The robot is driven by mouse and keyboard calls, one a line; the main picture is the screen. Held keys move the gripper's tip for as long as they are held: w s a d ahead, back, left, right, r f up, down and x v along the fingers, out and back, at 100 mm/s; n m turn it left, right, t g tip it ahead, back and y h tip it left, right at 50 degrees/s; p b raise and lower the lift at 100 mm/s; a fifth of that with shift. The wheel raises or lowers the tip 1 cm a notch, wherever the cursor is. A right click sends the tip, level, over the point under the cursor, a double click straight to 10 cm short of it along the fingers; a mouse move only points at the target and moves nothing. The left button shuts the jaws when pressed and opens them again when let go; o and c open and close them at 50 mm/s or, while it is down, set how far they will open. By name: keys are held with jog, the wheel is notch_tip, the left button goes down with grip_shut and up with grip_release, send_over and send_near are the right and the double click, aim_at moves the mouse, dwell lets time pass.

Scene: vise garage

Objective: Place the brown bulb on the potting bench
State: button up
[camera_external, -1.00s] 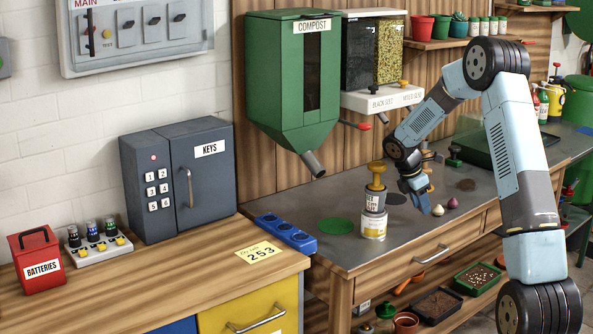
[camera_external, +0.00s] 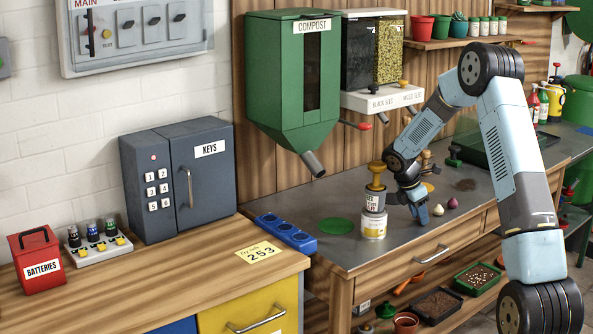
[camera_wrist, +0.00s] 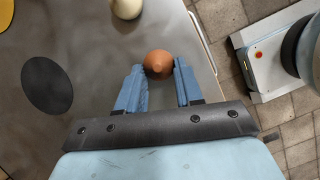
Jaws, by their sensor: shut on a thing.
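The brown bulb (camera_wrist: 158,64) shows in the wrist view between the tips of my gripper's blue fingers (camera_wrist: 159,82). My gripper is shut on it. In the external view my gripper (camera_external: 421,214) points down, low over the front part of the grey-topped potting bench (camera_external: 388,252). The bulb is hidden behind the fingers there, and I cannot tell whether it touches the bench top.
A cream bulb (camera_external: 437,210) and a purple bulb (camera_external: 452,203) sit just right of my gripper. Left of it stands a labelled can stack (camera_external: 374,225) with a yellow-knobbed tool on top. A flat green disc (camera_external: 337,226) lies farther left. A black disc (camera_wrist: 47,86) shows in the wrist view.

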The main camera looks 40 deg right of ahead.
jog(key=shift+s+a+f, duration=0.1)
jog(key=shift+s+f, duration=0.15)
jog(key=shift+f, duration=0.35)
jog(key=o, duration=1)
jog(key=shift+f, duration=0.1)
jog(key=shift+w+r, duration=0.1)
jog(key=shift+r, duration=0.5)
jog(key=v, duration=1.3)
jog(key=s+a+r+m+t, duration=0.1)
jog(key=s+a+r+m, duration=0.3)
jog(key=a+r, duration=0.45)
jog(key=s+a+r+m+t+y, duration=0.1)
jog(key=s+a+r+m+t, duration=0.15)
jog(key=s+a+r, duration=0.55)
jog(key=s+a+r+m+t+y, duration=0.15)
jog(key=s+a+m, duration=0.35)
jog(key=s, duration=0.6)
jog(key=s+a+m+t+y, duration=0.1)
jog(key=s+a+m+y, duration=0.1)
jog(key=s+a, duration=0.5)
jog(key=s+m, duration=0.1)
jog(key=s, duration=0.4)
jog(key=shift+s+f+t, duration=0.3)
jog(key=shift+s+t, duration=0.05)
jog(key=shift+t, duration=0.05)
